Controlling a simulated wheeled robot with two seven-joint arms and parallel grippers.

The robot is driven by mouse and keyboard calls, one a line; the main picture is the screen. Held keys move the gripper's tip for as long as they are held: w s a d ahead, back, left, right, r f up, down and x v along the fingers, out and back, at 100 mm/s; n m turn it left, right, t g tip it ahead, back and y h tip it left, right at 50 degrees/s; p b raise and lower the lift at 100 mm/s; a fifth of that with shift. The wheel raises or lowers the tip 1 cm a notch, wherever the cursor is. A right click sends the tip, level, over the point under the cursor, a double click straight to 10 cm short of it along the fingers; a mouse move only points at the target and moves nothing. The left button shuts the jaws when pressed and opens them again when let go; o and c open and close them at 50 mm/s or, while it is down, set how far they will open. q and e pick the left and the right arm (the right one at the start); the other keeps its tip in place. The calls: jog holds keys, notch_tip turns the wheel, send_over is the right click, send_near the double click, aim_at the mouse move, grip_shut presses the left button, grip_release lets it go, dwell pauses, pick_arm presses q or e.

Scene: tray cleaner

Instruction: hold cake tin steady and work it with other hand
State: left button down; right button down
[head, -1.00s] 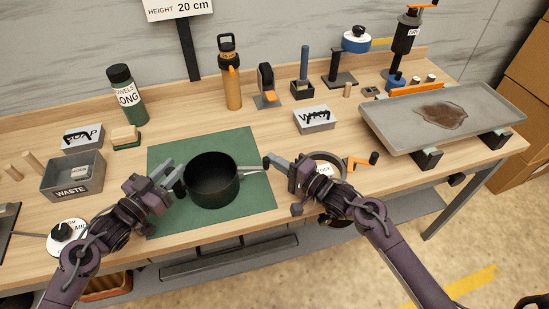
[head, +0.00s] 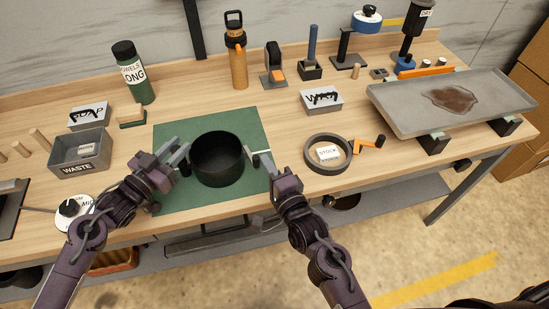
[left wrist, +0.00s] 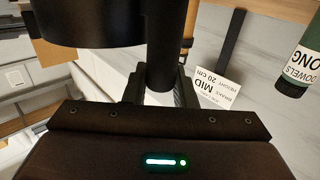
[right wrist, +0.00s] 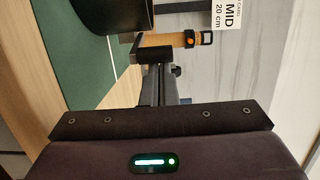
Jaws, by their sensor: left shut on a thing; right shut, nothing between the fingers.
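The black round cake tin (head: 218,160) stands upright and open-topped on the green mat (head: 180,203). My left gripper (head: 184,158) is at its left side, shut on a dark upright post beside the tin wall (left wrist: 166,50). My right gripper (head: 266,163) is shut and empty just right of the tin, beside a short pale bar (head: 262,152). I cannot tell whether it touches the bar. The tin's dark wall also shows at the top of the right wrist view (right wrist: 122,14).
A dark ring (head: 311,163) with a stock label lies right of the mat. A grey tray (head: 400,112) with a brown stain stands at the right. A grey waste bin (head: 80,165) is at the left. Bottles and tools line the back.

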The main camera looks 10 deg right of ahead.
jog(key=shift+w+d, duration=0.1)
jog(key=shift+d, duration=0.5)
jog(key=d, duration=0.3)
jog(key=shift+w, duration=0.15)
jog(key=s+a, duration=0.2)
jog(key=s, duration=0.7)
jog(key=s+a, duration=0.2)
jog(key=s, duration=0.8)
jog(key=shift+s, duration=0.3)
